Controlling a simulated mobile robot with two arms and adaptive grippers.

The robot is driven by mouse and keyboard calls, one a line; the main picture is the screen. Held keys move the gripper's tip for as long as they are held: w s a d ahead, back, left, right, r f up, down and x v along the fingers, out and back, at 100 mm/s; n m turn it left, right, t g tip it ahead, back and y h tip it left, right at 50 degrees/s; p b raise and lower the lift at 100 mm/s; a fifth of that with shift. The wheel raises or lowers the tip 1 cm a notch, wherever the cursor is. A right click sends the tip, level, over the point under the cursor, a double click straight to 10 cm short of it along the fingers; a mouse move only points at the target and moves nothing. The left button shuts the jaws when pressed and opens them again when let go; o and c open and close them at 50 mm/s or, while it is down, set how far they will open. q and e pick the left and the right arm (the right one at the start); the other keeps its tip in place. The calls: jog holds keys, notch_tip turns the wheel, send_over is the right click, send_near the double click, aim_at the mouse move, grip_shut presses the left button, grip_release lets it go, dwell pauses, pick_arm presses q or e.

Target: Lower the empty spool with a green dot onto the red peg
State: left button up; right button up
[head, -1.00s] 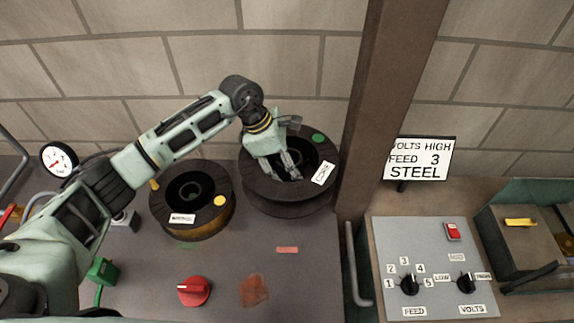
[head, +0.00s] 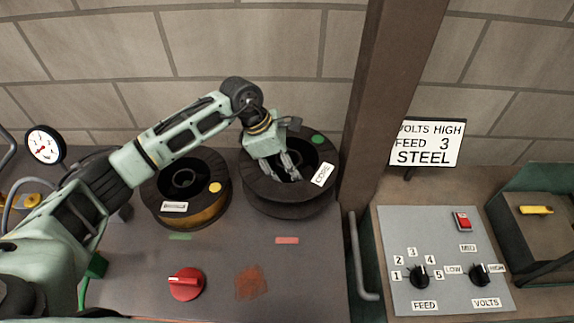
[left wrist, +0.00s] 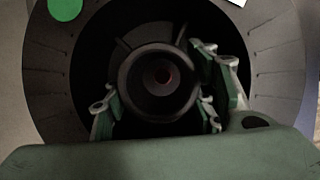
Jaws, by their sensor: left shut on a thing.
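The empty dark spool (head: 318,159) with a green dot (head: 318,137) and a white label is at the back of the bench, right of the other spool. My left gripper (head: 287,178) reaches into it from above and is shut on it. In the left wrist view the spool's flange (left wrist: 277,60) surrounds the fingers, which sit around its round hub (left wrist: 135,82). A faint reddish spot shows in the dark hub hole; I cannot tell whether it is the red peg. The peg is otherwise hidden, and I cannot tell whether the spool touches the bench. My right gripper is not in view.
A spool with copper-coloured winding (head: 205,213) and a yellow dot stands close on the left. A brown post (head: 377,110) rises just right of the held spool. A red knob (head: 186,284) is at the front. A control panel (head: 400,235) lies at right.

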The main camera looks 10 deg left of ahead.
pick_arm(q)
notch_tip(320, 180, down, 2)
jog(key=shift+f+b, duration=0.1)
jog(key=shift+b, duration=0.7)
notch_tip(320, 180, down, 3)
jog(key=b, duration=0.2)
jog(key=shift+b, duration=0.4)
jog(key=shift+f+b, duration=1.5)
jog(key=shift+f, duration=0.05)
jog(key=o, duration=1.5)
